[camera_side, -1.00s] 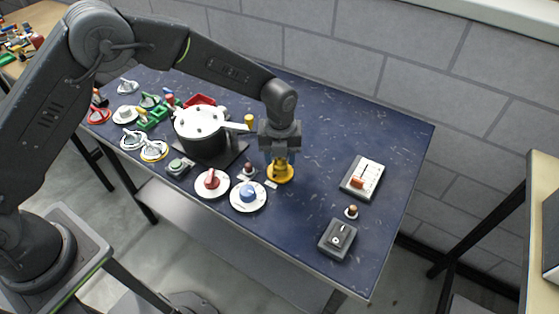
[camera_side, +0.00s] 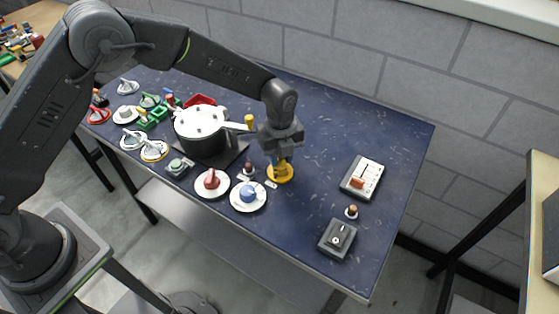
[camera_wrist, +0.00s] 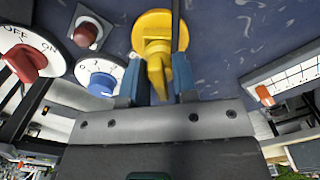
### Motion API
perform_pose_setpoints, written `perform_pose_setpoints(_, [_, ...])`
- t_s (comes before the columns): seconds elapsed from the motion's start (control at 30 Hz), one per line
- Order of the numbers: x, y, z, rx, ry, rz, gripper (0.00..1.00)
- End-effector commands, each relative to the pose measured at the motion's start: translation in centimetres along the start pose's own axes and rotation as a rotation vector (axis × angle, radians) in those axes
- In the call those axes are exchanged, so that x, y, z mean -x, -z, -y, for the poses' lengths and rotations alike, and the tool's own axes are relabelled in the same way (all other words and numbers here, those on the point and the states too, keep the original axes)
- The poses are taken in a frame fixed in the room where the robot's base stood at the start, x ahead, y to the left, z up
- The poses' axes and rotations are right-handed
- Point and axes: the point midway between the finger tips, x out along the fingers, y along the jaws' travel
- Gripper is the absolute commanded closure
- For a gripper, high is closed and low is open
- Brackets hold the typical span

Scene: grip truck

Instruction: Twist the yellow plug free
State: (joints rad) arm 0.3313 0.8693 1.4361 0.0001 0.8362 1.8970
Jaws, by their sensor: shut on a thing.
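The yellow plug (camera_side: 280,173) has a round flange and a raised grip, and it sits on the blue table below my gripper (camera_side: 280,160). In the wrist view the yellow plug (camera_wrist: 152,35) is at top centre, with its grip pointing down between the blue fingers of my gripper (camera_wrist: 168,82). My gripper is shut on the plug's grip. The flange looks flat against the table. In the side view my gripper hides part of the plug.
A blue knob (camera_side: 248,194) and a red knob (camera_side: 211,182) on white dials stand close by on the left. A pot (camera_side: 202,130) is further left. A slider box (camera_side: 362,178) and a dark switch box (camera_side: 337,238) stand on the right. The table's back right is clear.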

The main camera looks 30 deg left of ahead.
Motion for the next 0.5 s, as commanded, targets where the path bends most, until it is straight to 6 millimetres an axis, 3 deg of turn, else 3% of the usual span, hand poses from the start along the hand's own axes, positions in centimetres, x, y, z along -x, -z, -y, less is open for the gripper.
perform_pose_setpoints(0.5, [0.05, 0.00, 0.01, 0.377, 0.001, 0.000, 0.94])
